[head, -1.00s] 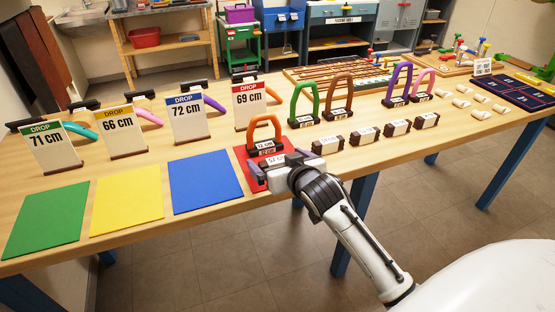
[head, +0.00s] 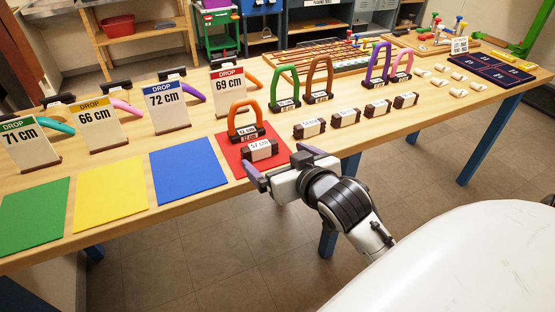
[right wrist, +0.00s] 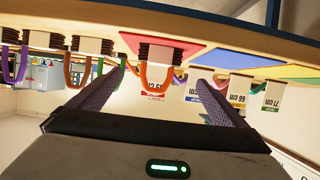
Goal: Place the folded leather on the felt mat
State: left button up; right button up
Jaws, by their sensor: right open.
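In the right wrist view, which is upside down, the leather (right wrist: 160,48) and the red mat (right wrist: 203,50) show beyond the spread fingers. My left gripper is out of view.
Green (head: 32,215), yellow (head: 110,192) and blue (head: 188,171) mats lie bare to the left. Upright DROP signs stand behind them. Several similar labelled rolls (head: 346,117) line the table to the right, with arched straps behind. The table's front edge is close to my right gripper.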

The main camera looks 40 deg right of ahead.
jog(key=s+a+f+n+g+y, duration=0.1)
jog(key=s+a+f, duration=0.4)
jog(key=f, duration=0.4)
jog(key=s+a+f+n+g+y, duration=0.2)
jog(key=s+a+f, duration=0.3)
jog(key=f, duration=0.5)
jog(key=s+a+f+n+g+y, duration=0.1)
jog(key=s+a+f+y, duration=0.1)
jog(key=s+a+f, duration=0.4)
notch_tip(320, 180, down, 4)
jog(key=shift+s+r+n, duration=0.1)
jog(key=shift+s+n, duration=0.2)
jog(key=shift+s, duration=0.55)
